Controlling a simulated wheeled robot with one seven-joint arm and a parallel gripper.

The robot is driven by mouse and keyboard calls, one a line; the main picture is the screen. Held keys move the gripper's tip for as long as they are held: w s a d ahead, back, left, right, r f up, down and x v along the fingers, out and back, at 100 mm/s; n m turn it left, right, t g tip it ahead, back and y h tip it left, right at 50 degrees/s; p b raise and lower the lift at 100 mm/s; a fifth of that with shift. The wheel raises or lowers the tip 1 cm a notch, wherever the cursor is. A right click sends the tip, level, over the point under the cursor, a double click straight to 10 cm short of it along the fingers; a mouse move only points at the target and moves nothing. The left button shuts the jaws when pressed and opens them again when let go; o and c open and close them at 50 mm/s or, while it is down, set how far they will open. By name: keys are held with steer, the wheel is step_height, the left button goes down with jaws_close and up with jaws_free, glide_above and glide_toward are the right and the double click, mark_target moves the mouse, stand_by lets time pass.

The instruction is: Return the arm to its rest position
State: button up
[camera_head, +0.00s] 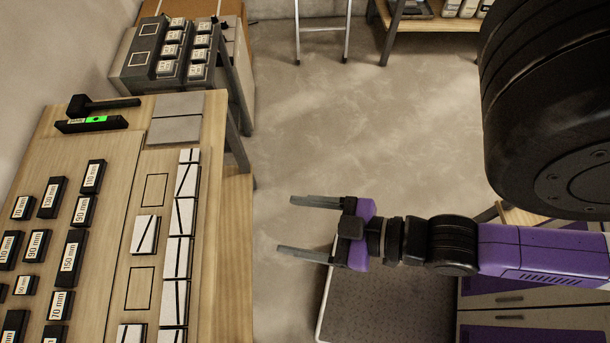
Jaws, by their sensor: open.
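My gripper (300,226) is open and empty. It hangs over the floor to the right of the wooden workbench (135,165), with its two grey fingers pointing left towards the bench edge. There is a clear gap between the fingertips and the bench in the picture. My purple and black arm (500,248) reaches in from the right side of the view. A large black rounded part (550,100), which looks like one of my arm links, fills the upper right.
The bench bears several labelled black blocks (68,256), white tiles (177,250), a black mallet (95,105) and a green-lit level (95,121). A rack (150,58) stands behind it. A grey-topped platform (375,305) lies below my arm. The middle floor (340,130) is clear.

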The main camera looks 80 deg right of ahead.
steer(key=shift+m+t, duration=0.3)
steer(key=shift+t, duration=0.2)
steer(key=r, duration=0.1)
steer(key=s+r, duration=0.1)
steer(key=r, duration=0.2)
steer(key=shift+s+d, duration=0.3)
steer(key=shift+d, duration=0.1)
steer(key=shift+f, duration=0.1)
step_height(320, 180, down, 6)
steer(key=b, duration=0.6)
